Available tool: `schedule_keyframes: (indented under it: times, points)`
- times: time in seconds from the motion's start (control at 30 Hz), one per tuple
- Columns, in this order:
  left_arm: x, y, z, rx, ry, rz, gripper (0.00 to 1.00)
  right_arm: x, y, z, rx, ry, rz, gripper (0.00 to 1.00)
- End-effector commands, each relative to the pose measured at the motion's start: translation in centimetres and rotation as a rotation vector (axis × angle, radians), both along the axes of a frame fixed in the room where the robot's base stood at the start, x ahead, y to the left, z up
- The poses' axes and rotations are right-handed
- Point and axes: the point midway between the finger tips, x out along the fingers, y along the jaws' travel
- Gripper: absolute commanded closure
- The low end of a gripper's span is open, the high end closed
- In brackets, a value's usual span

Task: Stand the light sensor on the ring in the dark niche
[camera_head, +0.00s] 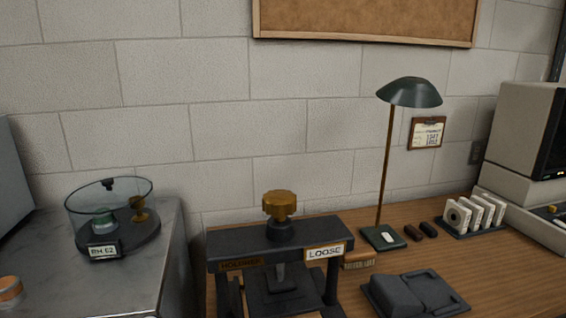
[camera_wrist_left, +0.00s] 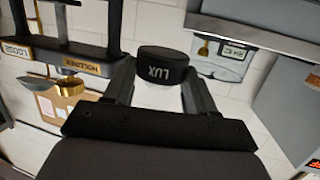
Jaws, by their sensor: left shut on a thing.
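The light sensor (camera_wrist_left: 163,66) is a short black round puck marked LUX, seen in the left wrist view. My left gripper (camera_wrist_left: 160,82) is shut on it, with one finger on each side. The sensor is held clear of the surfaces around it. Neither gripper shows in the head view, and my right gripper is in no view. I cannot make out the dark niche or its ring in either view.
A black press (camera_head: 330,232) with a brass knob and a LOOSE tag stands mid-front. Left of it, a clear round case (camera_head: 75,215) sits on a grey stone top (camera_head: 165,265). A green lamp (camera_head: 409,93) and slotted discs (camera_head: 475,213) stand right on the wooden desk.

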Motion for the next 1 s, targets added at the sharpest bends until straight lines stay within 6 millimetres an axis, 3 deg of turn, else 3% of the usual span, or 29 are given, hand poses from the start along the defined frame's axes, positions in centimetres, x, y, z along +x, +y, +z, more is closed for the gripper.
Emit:
schedule_keyframes:
  times: [0.2,0.5,0.73,1.0]
  points:
    - [-1.5,-0.7,-0.6,-0.006,-0.001,-0.007,0.75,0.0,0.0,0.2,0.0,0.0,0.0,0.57]
    - [-1.6,-0.7,-0.7,-0.006,-0.001,-0.008,0.75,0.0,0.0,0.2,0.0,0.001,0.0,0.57]
    - [-2.3,-0.7,-3.5,-0.003,0.002,-0.008,0.75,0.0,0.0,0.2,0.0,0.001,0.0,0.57]
    - [-2.4,-0.7,-3.6,-0.003,-0.002,-0.009,0.75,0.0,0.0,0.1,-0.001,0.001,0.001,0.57]
